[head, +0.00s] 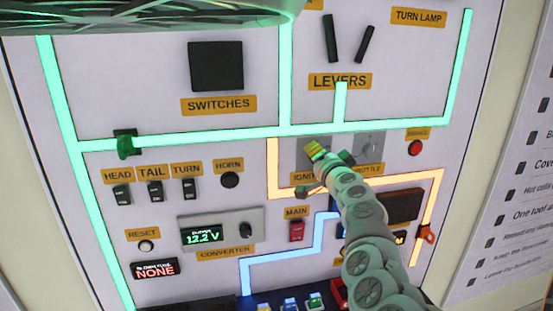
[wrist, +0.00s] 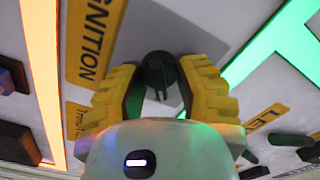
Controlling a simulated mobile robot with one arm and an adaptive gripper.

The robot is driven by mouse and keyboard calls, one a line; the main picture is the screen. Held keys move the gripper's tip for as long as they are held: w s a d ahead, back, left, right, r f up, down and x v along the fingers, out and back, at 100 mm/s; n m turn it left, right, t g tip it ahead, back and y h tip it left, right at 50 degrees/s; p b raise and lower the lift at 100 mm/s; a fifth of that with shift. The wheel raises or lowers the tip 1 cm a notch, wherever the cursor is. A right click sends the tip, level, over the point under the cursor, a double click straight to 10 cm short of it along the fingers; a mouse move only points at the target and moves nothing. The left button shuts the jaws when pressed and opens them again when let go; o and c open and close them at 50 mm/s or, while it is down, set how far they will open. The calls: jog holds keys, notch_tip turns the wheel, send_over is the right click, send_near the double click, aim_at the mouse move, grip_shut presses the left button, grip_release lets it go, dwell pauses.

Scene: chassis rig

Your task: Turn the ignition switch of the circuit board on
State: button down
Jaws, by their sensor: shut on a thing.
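The ignition switch (wrist: 160,72) is a dark round knob with a raised ridge on a light plate, seen in the wrist view beside the yellow IGNITION label (wrist: 92,40). My gripper (wrist: 158,88) has its yellow ribbed fingers on either side of the knob and is shut on it. In the head view my gripper (head: 328,162) is at the IGNITION spot on the circuit board (head: 185,120). My arm and gripper hide the switch and part of its label there. I cannot tell the switch's on or off position.
The throttle plate (head: 370,143) is just right of my gripper. The red brake lamp (head: 415,148) is farther right. The red MAIN switch (head: 296,231) and the converter display (head: 205,236), reading 12.2 V, are below left. Levers (head: 365,43) stand above.

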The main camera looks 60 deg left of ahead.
jog(key=shift+f+m, duration=0.1)
jog(key=shift+m, duration=0.5)
jog(key=c, duration=0.6)
grip_release()
jog(key=v, duration=1.2)
dwell(0.8)
